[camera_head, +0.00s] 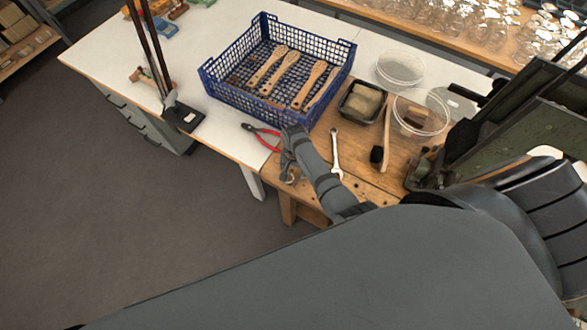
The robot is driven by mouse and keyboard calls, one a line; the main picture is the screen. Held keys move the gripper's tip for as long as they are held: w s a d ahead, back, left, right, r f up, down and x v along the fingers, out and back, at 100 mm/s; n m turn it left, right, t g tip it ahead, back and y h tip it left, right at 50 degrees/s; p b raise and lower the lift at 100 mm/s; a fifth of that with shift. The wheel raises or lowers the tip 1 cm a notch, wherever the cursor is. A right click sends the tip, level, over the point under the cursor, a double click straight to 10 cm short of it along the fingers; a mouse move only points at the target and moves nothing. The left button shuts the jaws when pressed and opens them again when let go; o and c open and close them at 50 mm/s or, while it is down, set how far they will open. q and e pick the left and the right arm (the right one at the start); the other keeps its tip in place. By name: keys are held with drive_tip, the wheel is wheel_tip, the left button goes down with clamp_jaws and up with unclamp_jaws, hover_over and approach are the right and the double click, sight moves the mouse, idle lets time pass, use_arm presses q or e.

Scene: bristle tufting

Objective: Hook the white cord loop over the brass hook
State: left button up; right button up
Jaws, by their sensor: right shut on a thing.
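My right gripper (291,177) hangs at the front edge of the wooden bench, below the bend of my right arm. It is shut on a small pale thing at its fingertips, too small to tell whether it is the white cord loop. I cannot make out the brass hook. My left gripper is not in view.
Red-handled pliers (264,136) lie left of my right arm, and a wrench (336,153) lies right of it. A blue crate (235,104) with wooden brush bodies stands behind. A dark stand (183,117) is on the white table. A brush (386,135) and clear bowls (400,68) are right.

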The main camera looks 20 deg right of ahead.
drive_tip(key=shift+f, duration=0.6)
idle(0.6)
drive_tip(key=o, duration=1.1)
drive_tip(key=shift+o, duration=0.4)
drive_tip(key=shift+o, duration=1.3)
